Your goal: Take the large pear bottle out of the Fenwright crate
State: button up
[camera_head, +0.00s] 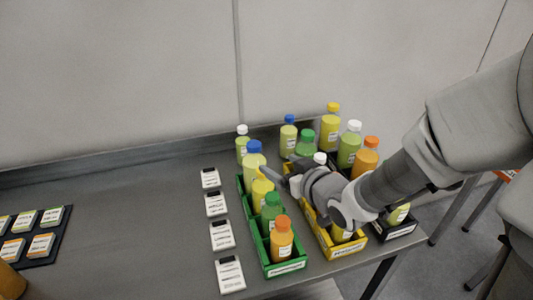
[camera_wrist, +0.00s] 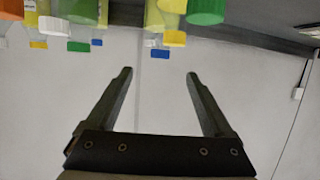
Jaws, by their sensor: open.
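A green crate (camera_head: 286,268) on the steel table holds a row of bottles: blue-capped (camera_head: 254,166), yellow-capped (camera_head: 262,195), green-capped (camera_head: 271,212) and orange-capped (camera_head: 281,243). A yellow crate (camera_head: 344,249) stands to its right, and a dark crate (camera_head: 404,229) beyond that. The crate and bottle labels are too small to read, so I cannot tell which is Fenwright or which bottle is the large pear. My gripper (camera_head: 280,174) is near the blue- and yellow-capped bottles. In the wrist view my gripper (camera_wrist: 160,72) is open, with nothing between its fingers.
More bottles stand at the back, including a yellow-capped one (camera_head: 331,130) and a white-capped one (camera_head: 349,147). White label cards (camera_head: 220,235) line the green crate's left side. A dark tray (camera_head: 54,250) lies at the left. The table between is clear. My arm hides part of the yellow crate.

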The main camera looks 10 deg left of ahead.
aim_at(257, 152)
jog(key=x, duration=1.5)
jog(key=shift+w+a+f+b, duration=0.15)
jog(key=shift+a+f+b, duration=0.05)
jog(key=shift+a+b, duration=0.1)
jog(key=shift+d, duration=0.1)
grip_shut()
